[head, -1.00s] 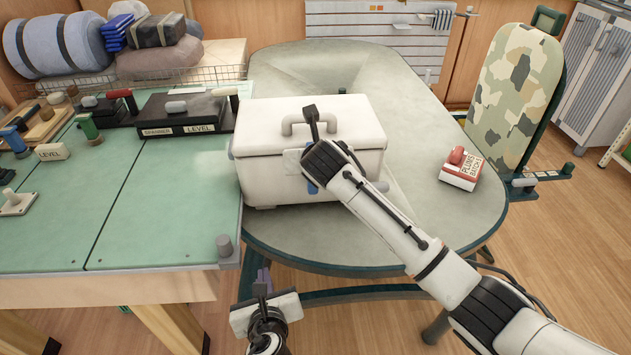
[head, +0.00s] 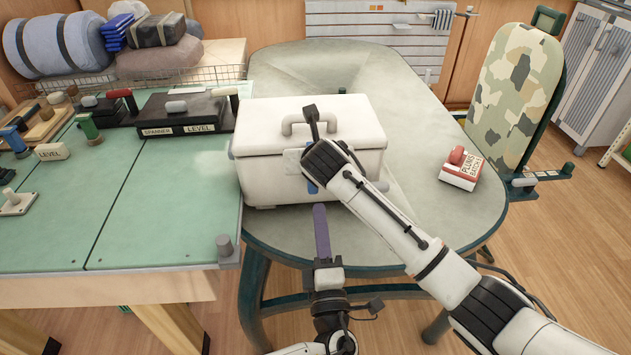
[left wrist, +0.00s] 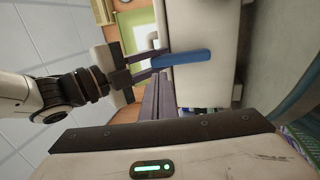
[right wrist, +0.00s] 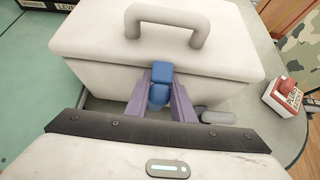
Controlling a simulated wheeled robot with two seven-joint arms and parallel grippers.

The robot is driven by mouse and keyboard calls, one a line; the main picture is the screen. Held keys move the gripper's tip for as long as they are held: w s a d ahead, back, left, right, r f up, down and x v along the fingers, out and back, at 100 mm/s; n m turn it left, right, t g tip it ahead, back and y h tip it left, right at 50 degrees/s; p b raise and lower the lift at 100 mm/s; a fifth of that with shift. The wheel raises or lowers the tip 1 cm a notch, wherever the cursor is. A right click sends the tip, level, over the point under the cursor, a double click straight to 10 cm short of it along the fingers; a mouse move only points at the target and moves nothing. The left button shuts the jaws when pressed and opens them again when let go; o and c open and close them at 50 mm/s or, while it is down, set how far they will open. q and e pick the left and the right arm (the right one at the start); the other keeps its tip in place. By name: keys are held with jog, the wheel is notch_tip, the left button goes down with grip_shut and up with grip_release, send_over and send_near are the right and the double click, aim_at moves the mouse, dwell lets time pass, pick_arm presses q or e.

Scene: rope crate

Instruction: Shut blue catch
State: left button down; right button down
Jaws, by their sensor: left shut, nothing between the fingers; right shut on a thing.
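The white crate (head: 262,180), lid down with a handle on top, stands on the round-ended table. Its blue catch (head: 312,187) is at the front, mostly hidden by my right gripper in the head view. The right wrist view shows the blue catch (right wrist: 160,86) between the purple fingers of my right gripper (right wrist: 160,100), which is shut on it. My left gripper (head: 321,210) is shut and empty just in front of and below the catch. In the left wrist view, its fingers (left wrist: 163,85) point at the crate front close to the blue catch (left wrist: 180,56).
A grey fitting (right wrist: 218,117) is on the crate front, right of the catch. A green-topped bench (head: 130,220) with tools adjoins at left. A red-and-white box (head: 461,172) lies at right on the table (head: 440,215), with free surface around it.

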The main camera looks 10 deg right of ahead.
pick_arm(q)
jog(key=x, duration=0.9)
pick_arm(e)
jog(key=shift+d+r, duration=0.1)
pick_arm(q)
jog(key=shift+w, duration=0.1)
jog(key=shift+w+a+r+g, duration=0.1)
jog(key=shift+w+r+g, duration=0.1)
jog(key=shift+w, duration=0.25)
jog(key=shift+w+a+r+g, duration=0.1)
jog(key=shift+w+r+g, duration=0.1)
jog(key=shift+w, duration=0.25)
pick_arm(e)
jog(key=shift+s+a+f, duration=0.1)
jog(key=shift+a+f, duration=0.1)
jog(key=c, duration=1.5)
grip_release()
pick_arm(q)
jog(key=shift+s+f, duration=0.1)
jog(key=shift+d, duration=0.15)
